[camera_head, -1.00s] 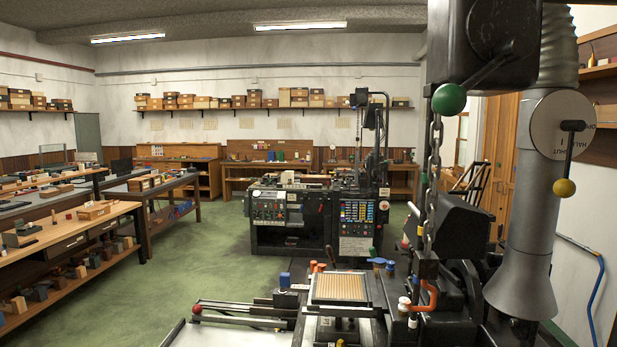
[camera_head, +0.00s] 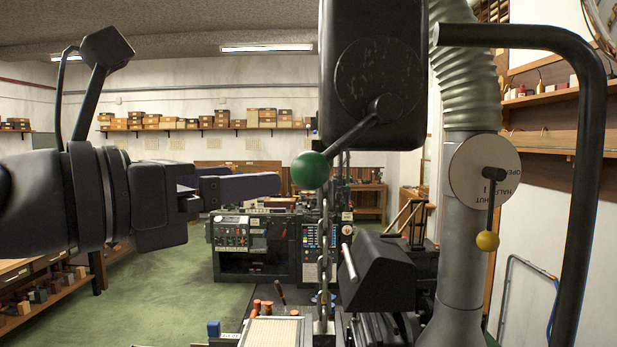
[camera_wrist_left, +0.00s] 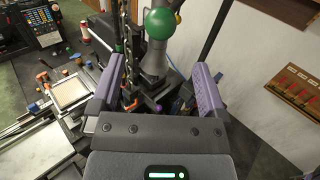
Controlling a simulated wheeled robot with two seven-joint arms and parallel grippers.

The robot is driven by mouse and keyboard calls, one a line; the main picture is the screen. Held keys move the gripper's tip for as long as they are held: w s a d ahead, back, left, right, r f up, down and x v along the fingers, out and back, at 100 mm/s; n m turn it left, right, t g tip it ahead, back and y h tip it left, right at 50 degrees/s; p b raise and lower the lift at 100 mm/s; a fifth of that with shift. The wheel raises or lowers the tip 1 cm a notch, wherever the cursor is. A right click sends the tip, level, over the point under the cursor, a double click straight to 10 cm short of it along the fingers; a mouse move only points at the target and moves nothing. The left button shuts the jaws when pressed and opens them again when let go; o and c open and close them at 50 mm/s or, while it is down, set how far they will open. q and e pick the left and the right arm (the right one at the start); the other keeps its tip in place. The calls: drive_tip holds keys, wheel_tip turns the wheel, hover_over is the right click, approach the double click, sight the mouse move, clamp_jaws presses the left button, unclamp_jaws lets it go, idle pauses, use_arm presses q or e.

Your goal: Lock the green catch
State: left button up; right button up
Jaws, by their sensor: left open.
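The green catch is a dark lever with a green ball knob (camera_head: 310,170) at its end. It hangs down to the left from a round pivot on a black box (camera_head: 381,60). The knob also shows at the top centre of the left wrist view (camera_wrist_left: 160,23). My left gripper (camera_head: 277,184) comes in from the left, with its purple-lined fingers pointing right towards the knob. In the left wrist view its fingers (camera_wrist_left: 157,70) stand wide apart and empty, with the knob beyond them. A gap to the knob seems to remain. My right gripper is out of view.
A chain (camera_head: 325,240) hangs just below the knob. A grey pipe (camera_head: 462,250) with a round dial (camera_head: 485,175) and a yellow-knobbed lever (camera_head: 487,240) stands to the right. A black bent tube (camera_head: 590,150) runs down the right side. A machine (camera_head: 270,245) stands behind.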

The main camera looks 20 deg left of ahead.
sight(295, 174)
use_arm(q)
drive_tip(key=p+x, duration=0.4)
drive_tip(key=x, duration=0.5)
drive_tip(key=shift+r, duration=0.15)
drive_tip(key=shift+w+d, duration=0.15)
drive_tip(key=shift+w, duration=0.1)
clamp_jaws()
